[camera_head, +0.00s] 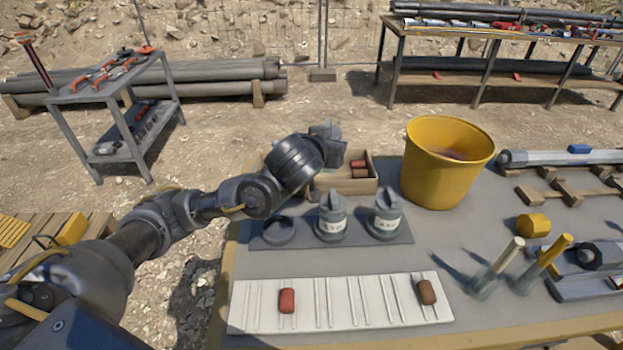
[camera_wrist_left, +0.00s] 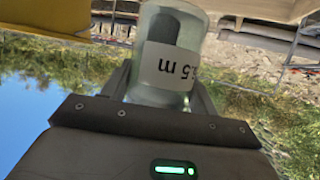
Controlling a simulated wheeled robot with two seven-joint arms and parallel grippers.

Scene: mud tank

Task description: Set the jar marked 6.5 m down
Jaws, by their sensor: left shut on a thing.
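The jar marked 6.5 m (camera_wrist_left: 170,68) shows in the left wrist view as a clear grey-green jar with a white label; only ".5 m" is readable, and it appears upside down there. My left gripper (camera_wrist_left: 160,95) is shut on it, with a finger on each side. In the head view my left gripper (camera_head: 330,148) is raised over the wooden box, and the held jar is hidden or cannot be told from it. A dark tray (camera_head: 262,242) holds two lidded, labelled jars (camera_head: 331,216) (camera_head: 386,213). An empty round dark holder (camera_head: 279,231) is at its left end. My right gripper is not in view.
A wooden box (camera_head: 358,187) with red blocks stands behind the tray. A yellow bucket (camera_head: 440,165) is right of it. A white grooved board (camera_head: 352,302) with a red piece (camera_head: 287,300) and a brown piece (camera_head: 427,292) lies in front. Upright-handled tools (camera_head: 505,260) stand at right.

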